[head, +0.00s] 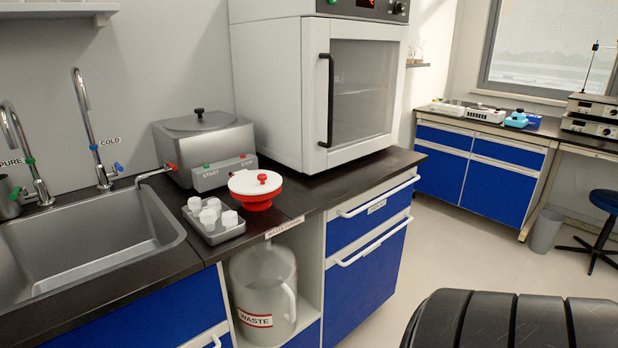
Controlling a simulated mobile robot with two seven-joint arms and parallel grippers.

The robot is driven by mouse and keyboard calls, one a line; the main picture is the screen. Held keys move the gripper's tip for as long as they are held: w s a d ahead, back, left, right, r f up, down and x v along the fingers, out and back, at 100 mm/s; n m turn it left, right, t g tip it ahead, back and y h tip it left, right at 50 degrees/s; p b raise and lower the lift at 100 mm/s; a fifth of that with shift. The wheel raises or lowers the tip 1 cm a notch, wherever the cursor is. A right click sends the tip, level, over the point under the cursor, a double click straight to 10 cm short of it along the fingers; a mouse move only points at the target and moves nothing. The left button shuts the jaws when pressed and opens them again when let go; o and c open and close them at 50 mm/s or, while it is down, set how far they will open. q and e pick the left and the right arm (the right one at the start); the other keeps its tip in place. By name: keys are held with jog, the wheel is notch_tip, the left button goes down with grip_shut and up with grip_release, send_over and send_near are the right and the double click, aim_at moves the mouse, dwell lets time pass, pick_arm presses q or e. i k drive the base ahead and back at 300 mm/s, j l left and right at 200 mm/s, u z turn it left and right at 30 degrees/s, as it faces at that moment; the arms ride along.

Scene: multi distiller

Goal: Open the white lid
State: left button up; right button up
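The white lid (255,183) is a round disc with a small red knob on top. It sits on a red bowl-shaped container (257,203) on the dark counter, near the counter's front edge and in front of the steel distiller box. The lid covers the container's top, so its inside is hidden. Neither of my grippers shows in the head view, and nothing touches the lid.
A grey tray (222,236) with several white cups stands just left of the container. Behind are the steel distiller (205,140) and its START/STOP panel (224,173). A white oven (270,90) stands right; a sink (95,240) lies left. Some counter right of the container is clear.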

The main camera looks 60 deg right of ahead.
aim_at(245, 182)
jog(key=z, duration=1.45)
